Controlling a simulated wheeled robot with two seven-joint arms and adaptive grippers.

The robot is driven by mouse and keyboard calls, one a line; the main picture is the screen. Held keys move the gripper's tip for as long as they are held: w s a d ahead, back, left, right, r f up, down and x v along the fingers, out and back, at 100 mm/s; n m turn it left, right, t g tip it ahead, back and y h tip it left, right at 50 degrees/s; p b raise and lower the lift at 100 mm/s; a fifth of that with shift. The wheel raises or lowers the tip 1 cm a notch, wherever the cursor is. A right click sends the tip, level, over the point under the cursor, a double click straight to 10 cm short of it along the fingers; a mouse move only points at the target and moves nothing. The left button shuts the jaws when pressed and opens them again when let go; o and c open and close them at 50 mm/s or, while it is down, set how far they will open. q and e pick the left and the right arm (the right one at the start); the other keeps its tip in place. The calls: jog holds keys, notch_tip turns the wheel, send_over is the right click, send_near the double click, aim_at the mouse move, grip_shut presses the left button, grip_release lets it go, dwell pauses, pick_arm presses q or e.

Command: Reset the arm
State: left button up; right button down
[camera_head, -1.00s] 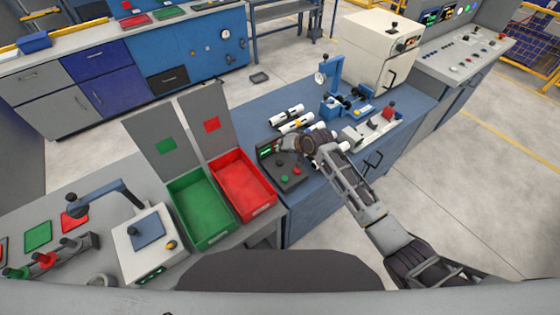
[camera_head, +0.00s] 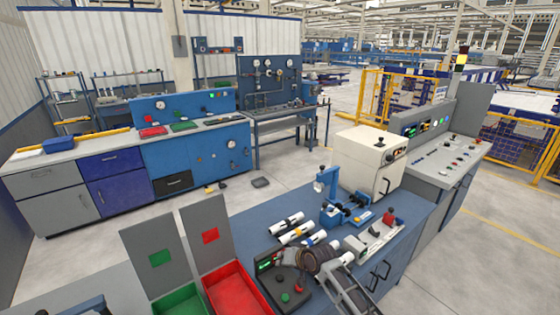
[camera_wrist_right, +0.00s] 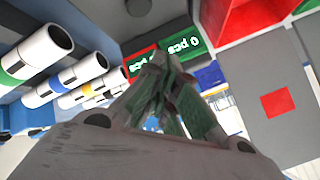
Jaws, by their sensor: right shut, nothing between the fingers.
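My right arm reaches in from the bottom right of the head view. Its gripper (camera_head: 314,258) is over the blue workbench, beside the black button box (camera_head: 283,278), with its fingers hard to make out there. In the right wrist view my right gripper's fingers (camera_wrist_right: 165,82) are shut with nothing between them. White pipes with coloured bands (camera_head: 296,232) lie side by side just beyond the gripper. They also show at the left of the wrist view (camera_wrist_right: 75,73), apart from the fingers.
A blue clamp fixture (camera_head: 335,212) and a grey fixture with a red knob (camera_head: 375,236) stand right of the pipes. A white cabinet (camera_head: 367,163) is behind. Red (camera_head: 240,292) and green (camera_head: 180,303) bins are at the left. Open floor lies beyond the bench.

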jog(key=shift+n+g+h, duration=0.3)
jog(key=shift+n+h, duration=0.1)
jog(key=shift+n, duration=0.1)
jog(key=s, duration=0.2)
jog(key=s+d+f, duration=0.1)
jog(key=s, duration=0.2)
jog(key=s+d, duration=0.1)
jog(key=s, duration=0.1)
jog(key=shift+s+d+f, duration=0.2)
jog(key=s+d+r+n+g+h, duration=0.1)
jog(key=s+d+r+h, duration=0.15)
jog(key=s+d, duration=0.9)
jog(key=s+d+r+n+g+h, duration=0.1)
jog(key=s+d+g+h, duration=0.15)
jog(key=s+d, duration=0.85)
jog(key=s+a+f+b, duration=0.1)
jog(key=s+a+f, duration=0.15)
jog(key=f, duration=1.55)
jog(key=s+a+f+b, duration=0.1)
jog(key=s+f, duration=0.3)
jog(key=f, duration=1.4)
jog(key=s+d+f+g+b, duration=0.1)
jog(key=s+d+f, duration=0.1)
jog(key=s+f, duration=0.8)
jog(key=s+d+f+b, duration=0.1)
jog(key=s+d+f, duration=0.1)
jog(key=s+f, duration=0.9)
jog(key=shift+s+g, duration=0.3)
jog(key=shift+g, duration=0.05)
jog(key=shift+w, duration=0.1)
